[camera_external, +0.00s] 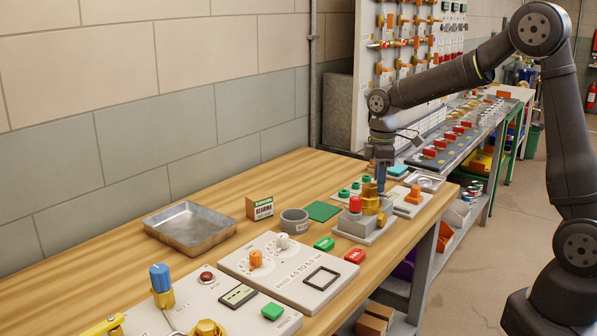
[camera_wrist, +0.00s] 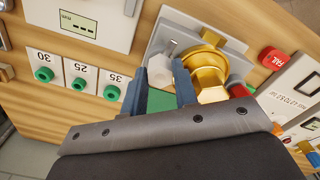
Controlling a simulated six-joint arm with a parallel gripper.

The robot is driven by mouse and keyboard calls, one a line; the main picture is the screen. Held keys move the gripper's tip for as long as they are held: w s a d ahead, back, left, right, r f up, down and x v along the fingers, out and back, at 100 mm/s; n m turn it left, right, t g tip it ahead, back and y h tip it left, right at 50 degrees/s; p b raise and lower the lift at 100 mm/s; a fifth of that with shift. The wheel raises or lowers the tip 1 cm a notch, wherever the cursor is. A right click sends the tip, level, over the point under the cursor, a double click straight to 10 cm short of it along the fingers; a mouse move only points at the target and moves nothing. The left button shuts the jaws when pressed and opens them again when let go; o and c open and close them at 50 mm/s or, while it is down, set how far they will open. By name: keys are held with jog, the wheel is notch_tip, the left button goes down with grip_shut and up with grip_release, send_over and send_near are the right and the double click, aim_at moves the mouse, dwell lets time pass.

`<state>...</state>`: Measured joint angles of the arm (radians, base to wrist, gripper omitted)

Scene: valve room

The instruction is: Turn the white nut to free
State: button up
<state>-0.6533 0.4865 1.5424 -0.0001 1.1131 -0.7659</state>
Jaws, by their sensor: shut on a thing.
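The white nut (camera_wrist: 160,72) is a pale hexagonal piece beside a gold-coloured brass fitting (camera_wrist: 205,70) in the wrist view. Both are on a grey plate (camera_wrist: 172,35). My gripper (camera_wrist: 159,82) has its two blue-grey fingers on either side of the nut and is shut on it. In the external view my gripper (camera_external: 381,182) reaches down at the brass fitting (camera_external: 371,198), which stands next to a red-topped part (camera_external: 355,203). The nut cannot be made out in the external view.
Green knobs labelled 30, 25 and 35 (camera_wrist: 79,84) sit left of the nut in the wrist view. A red FAIL block (camera_wrist: 272,58) lies to the right. A metal tray (camera_external: 190,228), a grey cup (camera_external: 294,221) and a control panel (camera_external: 290,268) share the wooden bench.

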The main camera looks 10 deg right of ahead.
jog(key=o, duration=1)
notch_tip(320, 180, up, 18)
jog(key=shift+f, duration=0.2)
jog(key=shift+f, duration=0.15)
notch_tip(320, 180, down, 17)
jog(key=shift+f, duration=0.15)
dwell(0.7)
